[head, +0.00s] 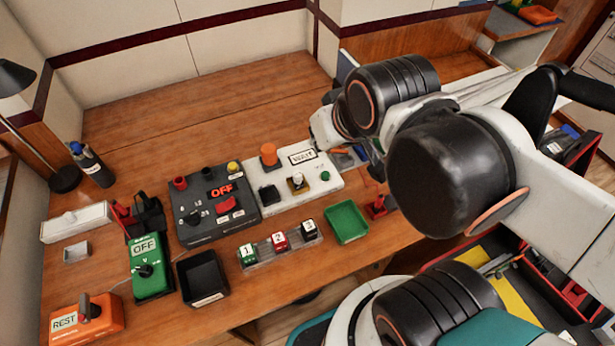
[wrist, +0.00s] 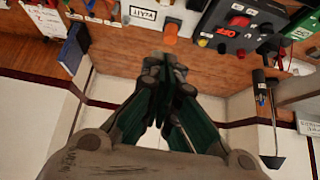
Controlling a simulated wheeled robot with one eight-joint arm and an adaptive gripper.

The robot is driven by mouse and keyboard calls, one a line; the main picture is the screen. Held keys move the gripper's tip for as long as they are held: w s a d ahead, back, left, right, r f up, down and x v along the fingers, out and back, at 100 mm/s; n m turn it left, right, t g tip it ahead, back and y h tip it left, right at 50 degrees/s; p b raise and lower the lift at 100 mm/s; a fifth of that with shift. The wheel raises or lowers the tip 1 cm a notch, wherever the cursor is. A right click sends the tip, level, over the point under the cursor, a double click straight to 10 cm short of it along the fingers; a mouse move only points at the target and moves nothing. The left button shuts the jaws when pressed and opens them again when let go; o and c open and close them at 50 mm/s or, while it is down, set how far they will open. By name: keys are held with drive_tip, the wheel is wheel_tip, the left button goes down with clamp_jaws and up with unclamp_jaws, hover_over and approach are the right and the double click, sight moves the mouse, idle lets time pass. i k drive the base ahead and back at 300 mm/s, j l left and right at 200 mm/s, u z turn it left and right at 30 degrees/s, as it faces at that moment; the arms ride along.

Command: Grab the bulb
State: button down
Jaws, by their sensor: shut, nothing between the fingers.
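What looks like the bulb is a small white piece (head: 297,180) on a brass-coloured base, on the white panel (head: 322,188) at the middle of the bench in the head view. I cannot make it out clearly in the wrist view, where the panel shows only at the top edge. My gripper (wrist: 168,58) is shut and empty, its fingertips together in the wrist view. It is apart from the bulb, on the panel's right side in the head view, where my arm mostly hides it.
An orange knob (head: 268,153) and a WAIT sign (head: 302,156) stand behind the bulb. A dark OFF box (head: 190,225) is left of the panel. A green tray (head: 345,222) and numbered blocks (head: 279,241) lie in front. The bench's back is clear.

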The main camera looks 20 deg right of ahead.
sight(297, 182)
drive_tip(key=k, duration=1.15)
